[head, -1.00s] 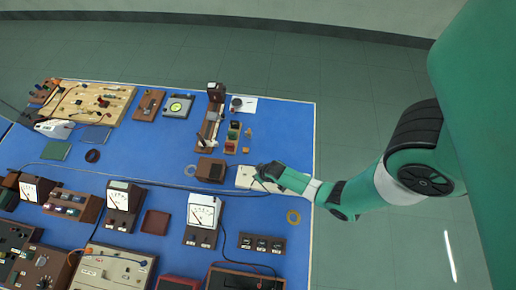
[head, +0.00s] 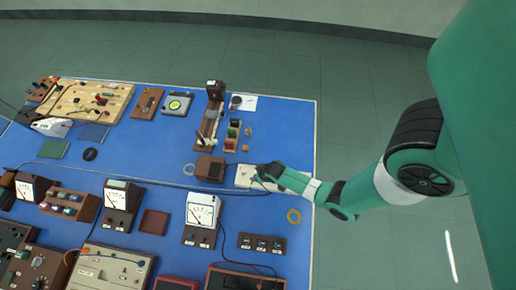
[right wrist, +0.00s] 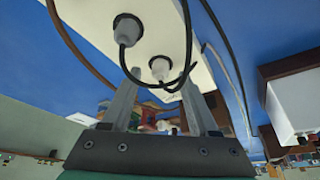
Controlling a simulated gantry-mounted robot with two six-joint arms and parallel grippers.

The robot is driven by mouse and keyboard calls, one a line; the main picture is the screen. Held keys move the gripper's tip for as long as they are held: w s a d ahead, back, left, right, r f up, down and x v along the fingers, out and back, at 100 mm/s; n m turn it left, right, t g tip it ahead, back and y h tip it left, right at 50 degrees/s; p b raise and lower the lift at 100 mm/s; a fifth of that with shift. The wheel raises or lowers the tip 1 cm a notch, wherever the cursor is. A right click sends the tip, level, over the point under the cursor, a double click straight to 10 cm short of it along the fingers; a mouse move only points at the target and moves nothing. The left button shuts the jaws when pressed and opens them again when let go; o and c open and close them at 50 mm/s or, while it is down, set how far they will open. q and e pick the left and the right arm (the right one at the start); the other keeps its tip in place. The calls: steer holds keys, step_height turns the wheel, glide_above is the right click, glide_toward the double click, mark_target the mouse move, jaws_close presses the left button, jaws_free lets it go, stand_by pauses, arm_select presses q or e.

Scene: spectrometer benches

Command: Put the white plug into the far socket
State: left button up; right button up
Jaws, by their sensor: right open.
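A flat white block (head: 244,175) lies near the right edge of the blue bench in the head view. My right gripper (head: 263,171) is over its right part. In the right wrist view the pale block (right wrist: 158,18) fills the top middle. Two white plugs with dark cables are at it: one (right wrist: 127,29) farther up and left, the other (right wrist: 160,68) between the tips of my right gripper (right wrist: 160,78). The fingers are open, with gaps beside this plug. I cannot tell how deep either plug sits. My left gripper is not in view.
A brown box (head: 209,168) stands left of the white block. Cables run across the blue bench. The floor beyond its right edge is clear.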

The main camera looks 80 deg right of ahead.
steer(key=p+v, duration=0.7)
steer(key=v, duration=0.4)
steer(key=shift+r, duration=0.35)
steer(key=shift+a, duration=0.1)
